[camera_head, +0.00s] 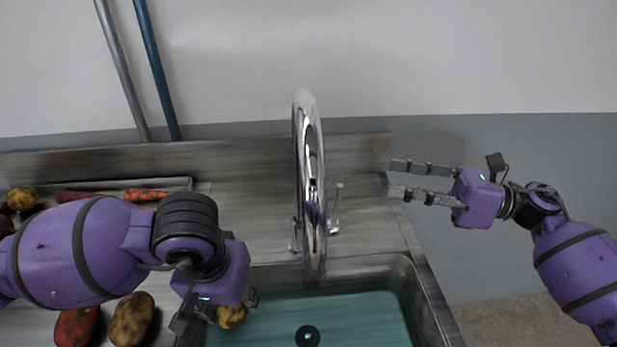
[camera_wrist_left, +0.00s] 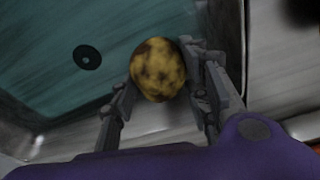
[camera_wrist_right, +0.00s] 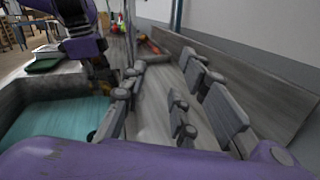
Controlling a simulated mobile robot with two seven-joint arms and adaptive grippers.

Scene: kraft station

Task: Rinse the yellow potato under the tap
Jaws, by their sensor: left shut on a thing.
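The yellow potato (camera_head: 231,316) is between the fingers of my left gripper (camera_head: 222,312), over the left edge of the sink. In the left wrist view the potato (camera_wrist_left: 158,69) is yellow with brown patches, and both fingers of the left gripper (camera_wrist_left: 163,85) are shut on it. The chrome tap (camera_head: 309,180) arches over the back of the sink, to the right of the potato. The sink (camera_head: 355,318) has a teal bottom and a dark drain. My right gripper (camera_head: 407,182) is open and empty, right of the tap; its parted fingers also show in the right wrist view (camera_wrist_right: 165,100).
A red potato (camera_head: 76,326) and a brown potato (camera_head: 131,320) lie on the counter left of the sink. Carrots (camera_head: 146,194) and another yellow potato (camera_head: 22,199) lie at the back left. A lever (camera_head: 336,208) stands beside the tap. Two pipes run up the wall.

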